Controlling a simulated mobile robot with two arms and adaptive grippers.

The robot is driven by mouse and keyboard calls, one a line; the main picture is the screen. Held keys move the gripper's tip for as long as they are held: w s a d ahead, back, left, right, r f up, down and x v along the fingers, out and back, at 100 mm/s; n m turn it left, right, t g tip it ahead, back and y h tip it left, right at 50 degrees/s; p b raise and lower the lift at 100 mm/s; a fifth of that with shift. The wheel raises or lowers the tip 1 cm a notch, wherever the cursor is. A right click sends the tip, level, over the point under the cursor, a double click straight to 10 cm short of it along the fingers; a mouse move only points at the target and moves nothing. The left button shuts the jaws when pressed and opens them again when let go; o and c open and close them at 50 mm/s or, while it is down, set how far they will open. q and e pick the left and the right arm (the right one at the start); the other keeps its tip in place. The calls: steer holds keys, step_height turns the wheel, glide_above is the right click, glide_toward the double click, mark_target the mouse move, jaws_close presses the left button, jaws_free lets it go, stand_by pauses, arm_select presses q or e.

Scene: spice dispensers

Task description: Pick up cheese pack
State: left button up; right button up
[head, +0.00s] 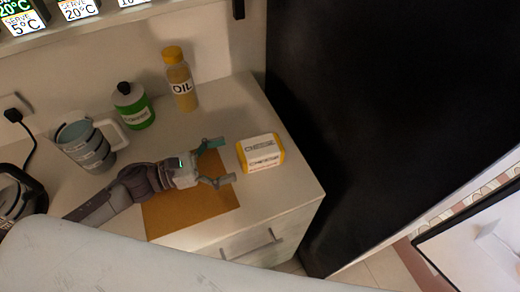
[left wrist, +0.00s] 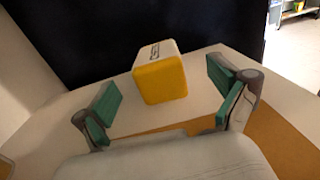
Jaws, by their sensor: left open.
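The cheese pack (head: 261,153) is a yellow and white block with printed labels, lying on the white counter near its right end. It also shows in the left wrist view (left wrist: 160,80), ahead of and between my open fingers. My left gripper (head: 224,163) is open and empty, reaching in from the left over the orange-brown board, with its fingertips just short of the pack's left side. In the left wrist view its green finger pads (left wrist: 163,100) stand wide apart. My right gripper is in neither view.
An oil bottle (head: 180,80), a green jar with a black lid (head: 133,106) and a grey mug (head: 86,147) stand behind my left arm. The board (head: 190,212) lies under the gripper. A tall black panel (head: 390,100) rises right of the counter.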

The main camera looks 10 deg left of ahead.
mark_target(257, 147)
arm_select(q)
steer(key=x, duration=0.3)
steer(key=shift+p, duration=0.3)
steer(key=shift+w+d+r, duration=0.15)
steer(key=shift+d, duration=0.05)
steer(key=p+x, duration=0.2)
steer(key=x, duration=0.1)
steer(key=shift+w+d, duration=0.15)
steer(key=shift+w, duration=0.25)
steer(key=shift+w+d+p, duration=0.25)
steer(key=shift+d+p, duration=0.05)
steer(key=shift+d, duration=0.2)
steer(key=shift+c, duration=0.9)
steer(key=c, duration=1.1)
